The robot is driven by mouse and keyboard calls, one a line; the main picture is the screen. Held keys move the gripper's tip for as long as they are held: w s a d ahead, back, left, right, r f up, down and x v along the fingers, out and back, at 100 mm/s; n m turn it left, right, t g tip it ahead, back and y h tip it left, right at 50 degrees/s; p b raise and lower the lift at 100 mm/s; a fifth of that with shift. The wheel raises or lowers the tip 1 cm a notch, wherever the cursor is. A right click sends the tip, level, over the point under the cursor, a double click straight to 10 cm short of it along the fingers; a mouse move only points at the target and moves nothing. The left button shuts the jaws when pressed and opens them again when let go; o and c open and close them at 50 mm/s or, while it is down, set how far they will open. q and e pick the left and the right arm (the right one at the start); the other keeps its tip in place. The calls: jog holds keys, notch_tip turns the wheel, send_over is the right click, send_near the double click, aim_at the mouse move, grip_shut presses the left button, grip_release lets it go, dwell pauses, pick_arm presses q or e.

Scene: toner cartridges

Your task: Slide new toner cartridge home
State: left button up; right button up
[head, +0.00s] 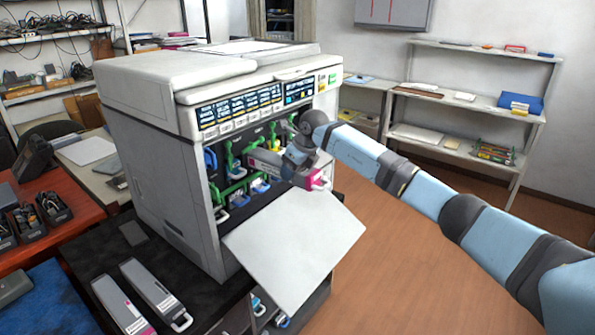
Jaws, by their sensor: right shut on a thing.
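The large white printer (150,150) stands with its front door (298,245) folded down. Its open bay shows green and blue latches and several cartridge slots (238,172). A grey toner cartridge with a magenta end (316,180) is at the right part of the bay. Its inner end points into the bay and its magenta end sticks out over the door. My right gripper (292,165) is shut on this cartridge from above. The fingertips are small, and how deep the cartridge sits is hard to tell. My left gripper is out of view.
Two long grey cartridges, one (122,304) at left and one (156,294) nearer the printer, lie on a black mat (95,262). A red-brown desk (75,190) is at left. Shelves (470,105) stand by the back wall. The floor at right is clear.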

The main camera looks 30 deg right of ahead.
aim_at(306, 169)
jog(key=shift+w, duration=0.25)
dwell(0.5)
jog(key=o, duration=1.5)
jog(key=shift+o, duration=0.2)
jog(key=shift+s+f, duration=0.1)
jog(key=shift+s+d+p, duration=0.2)
jog(key=shift+s, duration=0.3)
jog(key=shift+s+d+p, duration=0.15)
jog(key=shift+s, duration=0.35)
jog(key=shift+s+d, duration=0.35)
jog(key=shift+s, duration=0.5)
jog(key=shift+s+d+r+p, duration=0.1)
jog(key=shift+s+r+p, duration=0.05)
jog(key=shift+r+p, duration=0.45)
jog(key=shift+s+p+v, duration=0.2)
jog(key=shift+p+v, duration=0.65)
jog(key=shift+v, duration=0.85)
jog(key=shift+s+p+v, duration=0.2)
jog(key=shift+p+v, duration=0.65)
jog(key=shift+v, duration=0.9)
